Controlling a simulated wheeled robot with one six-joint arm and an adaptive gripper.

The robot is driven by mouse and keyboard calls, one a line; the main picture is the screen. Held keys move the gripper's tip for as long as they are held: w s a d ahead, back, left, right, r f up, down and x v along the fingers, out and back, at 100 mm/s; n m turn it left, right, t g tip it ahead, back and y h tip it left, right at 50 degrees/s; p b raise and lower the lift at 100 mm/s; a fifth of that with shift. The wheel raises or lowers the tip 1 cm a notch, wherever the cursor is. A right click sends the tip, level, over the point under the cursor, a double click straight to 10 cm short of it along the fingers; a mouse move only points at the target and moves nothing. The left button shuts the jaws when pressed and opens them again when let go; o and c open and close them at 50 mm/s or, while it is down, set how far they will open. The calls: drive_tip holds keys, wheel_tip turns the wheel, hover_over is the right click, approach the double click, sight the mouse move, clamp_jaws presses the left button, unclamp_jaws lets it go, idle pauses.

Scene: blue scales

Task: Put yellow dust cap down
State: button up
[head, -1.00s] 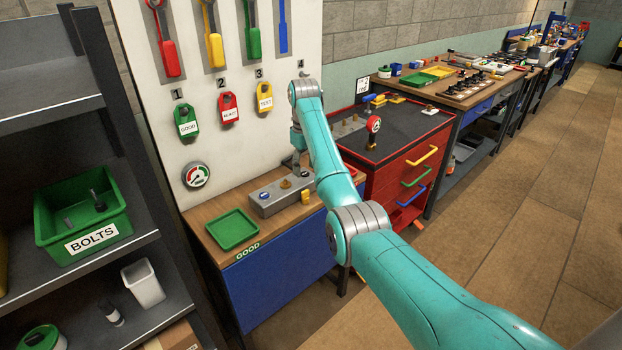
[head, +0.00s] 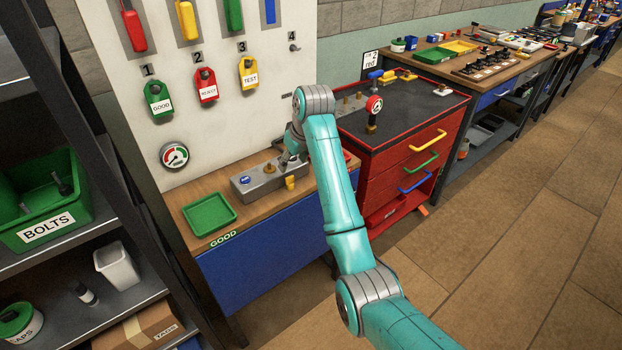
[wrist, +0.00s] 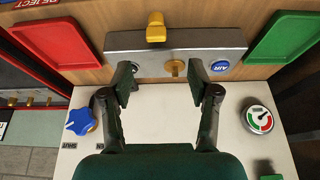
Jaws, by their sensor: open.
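The yellow dust cap (head: 290,183) stands on the wooden bench top (head: 186,192), close to the front of the grey block (head: 252,196). In the wrist view the yellow dust cap (wrist: 156,30) is beyond the grey block (wrist: 140,64), partly overlapping its edge. My gripper (wrist: 160,84) is open and empty. Its two fingers are spread at the wall side of the block, either side of a brass fitting (wrist: 174,68); I cannot tell whether they touch anything. In the head view my gripper (head: 288,157) is at the block's right end, partly hidden by my arm.
A green GOOD tray (head: 209,214) lies left of the block; a red REJECT tray (wrist: 48,42) lies on its other side. A blue valve knob (wrist: 82,122) and a gauge (wrist: 258,120) are on the white panel. A red drawer cabinet (head: 405,150) stands right of the bench.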

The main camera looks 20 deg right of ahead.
sight(291, 179)
drive_tip(key=x, duration=0.3)
drive_tip(key=shift+w+d+f, duration=0.15)
drive_tip(key=shift+d+f, duration=0.1)
drive_tip(key=shift+f, duration=0.15)
drive_tip(key=shift+s+x, duration=0.2)
drive_tip(key=shift+x, duration=1.35)
drive_tip(key=shift+s+x, duration=0.15)
drive_tip(key=shift+x, duration=1.4)
drive_tip(key=shift+d+f, duration=0.1)
drive_tip(key=shift+f, duration=0.05)
drive_tip(key=c, duration=0.9)
drive_tip(key=shift+c, duration=0.2)
